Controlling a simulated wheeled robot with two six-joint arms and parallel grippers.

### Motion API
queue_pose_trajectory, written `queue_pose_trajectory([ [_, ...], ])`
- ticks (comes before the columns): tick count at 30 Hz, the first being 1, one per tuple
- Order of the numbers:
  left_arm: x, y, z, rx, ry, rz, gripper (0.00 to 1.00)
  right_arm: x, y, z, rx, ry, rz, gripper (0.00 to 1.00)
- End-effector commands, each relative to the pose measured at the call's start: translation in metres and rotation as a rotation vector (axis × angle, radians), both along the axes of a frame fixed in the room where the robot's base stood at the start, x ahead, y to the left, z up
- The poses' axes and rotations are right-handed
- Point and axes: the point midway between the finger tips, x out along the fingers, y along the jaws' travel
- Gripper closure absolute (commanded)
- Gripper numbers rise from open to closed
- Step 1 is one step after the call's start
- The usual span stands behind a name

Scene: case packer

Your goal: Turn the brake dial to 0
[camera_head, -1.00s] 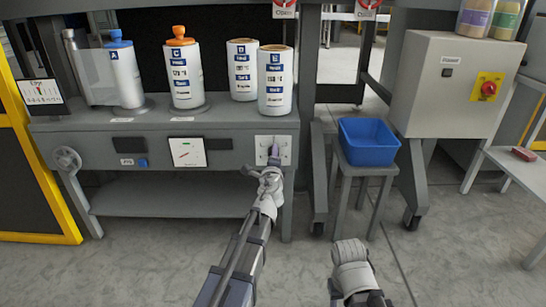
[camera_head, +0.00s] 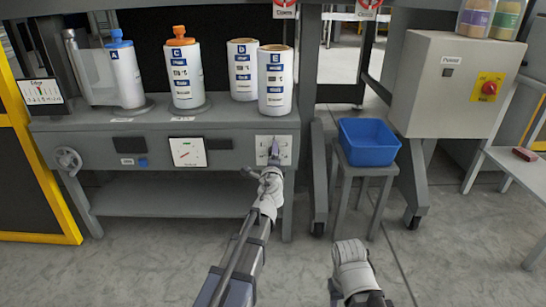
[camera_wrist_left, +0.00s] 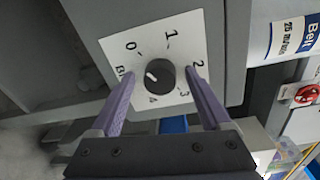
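The brake dial (camera_wrist_left: 160,76) is a round dark knob with a white mark, on a white plate (camera_wrist_left: 140,28) numbered 0 to 4. The mark points to the plate's left side in the wrist view; its exact reading is unclear. The plate also shows in the head view (camera_head: 285,143) at the right end of the grey machine front. My left gripper (camera_wrist_left: 160,75) is open, with purple fingers on either side of the knob and visible gaps to it. In the head view it (camera_head: 274,152) is in front of the plate. My right arm shows at the bottom, its gripper fingers unseen.
The grey machine (camera_head: 100,148) carries several labelled canisters on top, and a gauge (camera_head: 188,152) and handwheel (camera_head: 68,160) on its front. A blue bin (camera_head: 368,143) stands on a stool right of the dial. A grey cabinet (camera_head: 440,85) is farther right.

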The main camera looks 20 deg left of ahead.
Motion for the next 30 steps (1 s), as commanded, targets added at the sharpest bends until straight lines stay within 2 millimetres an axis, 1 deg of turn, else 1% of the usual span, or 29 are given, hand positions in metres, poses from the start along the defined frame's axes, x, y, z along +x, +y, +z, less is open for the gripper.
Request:
queue_pose_trajectory([
  [7,-0.001,0.0,0.0,0.001,0.0,-0.001,0.19,0.0,0.0,0.0,0.0,0.0,0.0,0.5],
  [11,-0.007,-0.002,0.001,0.001,0.0,-0.001,0.19,0.0,0.0,0.001,0.0,0.0,0.0,0.5],
  [14,-0.018,-0.004,0.001,0.001,0.0,-0.001,0.19,0.0,0.0,0.001,0.0,0.0,0.0,0.5],
  [21,-0.056,-0.014,0.004,0.002,0.001,-0.001,0.19,0.0,0.0,0.004,0.0,0.0,0.0,0.5],
  [24,-0.07,-0.017,0.005,0.001,0.0,-0.001,0.19,0.0,0.0,0.005,0.0,0.0,0.0,0.5],
  [27,-0.076,-0.018,0.005,0.0,0.0,-0.001,0.19,0.0,0.0,0.005,0.0,0.0,0.0,0.5],
  [30,-0.076,-0.019,0.005,0.0,0.0,0.0,0.19,0.0,0.0,0.005,0.0,0.0,0.0,0.5],
])
